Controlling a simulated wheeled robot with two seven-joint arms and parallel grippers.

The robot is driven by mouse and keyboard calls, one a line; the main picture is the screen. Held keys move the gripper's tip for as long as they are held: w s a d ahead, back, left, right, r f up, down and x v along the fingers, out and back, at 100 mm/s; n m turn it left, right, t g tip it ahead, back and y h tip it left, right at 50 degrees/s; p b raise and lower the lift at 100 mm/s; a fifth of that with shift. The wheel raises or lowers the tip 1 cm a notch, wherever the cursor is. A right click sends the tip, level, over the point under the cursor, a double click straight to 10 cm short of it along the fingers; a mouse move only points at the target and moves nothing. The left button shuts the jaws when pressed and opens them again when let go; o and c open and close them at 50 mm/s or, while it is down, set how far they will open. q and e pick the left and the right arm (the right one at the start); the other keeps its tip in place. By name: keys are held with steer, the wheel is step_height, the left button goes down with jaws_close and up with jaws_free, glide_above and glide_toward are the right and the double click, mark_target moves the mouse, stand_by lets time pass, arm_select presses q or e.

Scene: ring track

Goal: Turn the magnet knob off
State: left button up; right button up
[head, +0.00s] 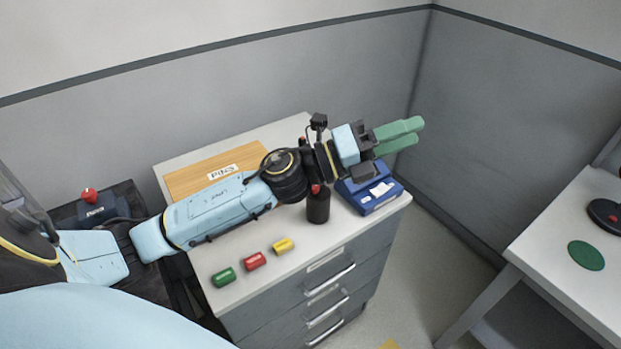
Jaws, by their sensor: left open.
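My left arm reaches from the left across a grey drawer cabinet (240,288). My left gripper (416,132) has green fingers, held apart with nothing between them. It shows above and beyond a blue box (383,203) with white parts on top, at the cabinet's right end. The gripper and wrist hide the back of this box. A dark cylinder (318,208) with a red part at its top stands left of the box, partly behind my wrist. I cannot tell which part is the magnet knob. My right gripper is not in view.
Green (223,277), red (255,261) and yellow (283,245) small blocks lie along the cabinet's front edge. A white table (545,245) at the right bears a green disc (586,255). Grey walls stand behind.

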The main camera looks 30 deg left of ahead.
arm_select(q)
steer(key=s+a+f+m+g+y, duration=0.1)
steer(key=a+f+m+g+y, duration=0.2)
steer(key=a+m+g+y, duration=0.55)
steer(key=s+a+f+m+g+y, duration=0.1)
steer(key=a+f+m+g+y, duration=0.3)
steer(key=a+m, duration=0.7)
steer(key=f, duration=0.3)
steer(key=w+d+f+n, duration=0.1)
steer(key=f, duration=0.3)
steer(key=w+d+f+n+h, duration=0.1)
steer(key=f, duration=0.3)
steer(key=shift+d+f+g, duration=0.15)
steer(key=shift+d+g, duration=0.1)
steer(key=shift+c, duration=0.3)
steer(key=shift+n, duration=0.25)
jaws_close()
